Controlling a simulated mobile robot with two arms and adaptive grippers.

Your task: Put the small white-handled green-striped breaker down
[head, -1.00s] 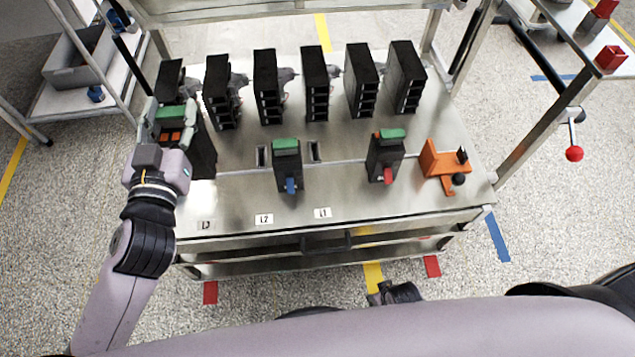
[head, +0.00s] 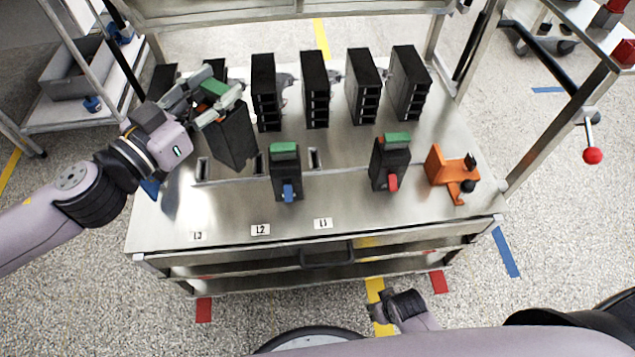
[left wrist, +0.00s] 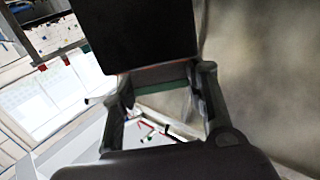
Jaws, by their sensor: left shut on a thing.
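My left gripper (head: 208,100) is shut on a black breaker (head: 233,138) with a green top stripe (head: 214,88). The breaker is tilted and appears held above the metal table; its handle is hidden, so I cannot tell its colour. In the left wrist view, the black body (left wrist: 137,35) and green band (left wrist: 160,86) show between the fingers. Two similar green-striped breakers stand on the table, one with a blue handle (head: 288,193) and one with a red handle (head: 392,182). My right gripper (head: 380,308) is low in the head view, away from the table; its jaws are unclear.
The metal table (head: 240,210) has labels L3 (head: 197,237), L2 (head: 260,230) and L1 (head: 323,223). Narrow slots (head: 203,168) lie behind them. An orange fixture (head: 442,167) stands at right. The front left is clear.

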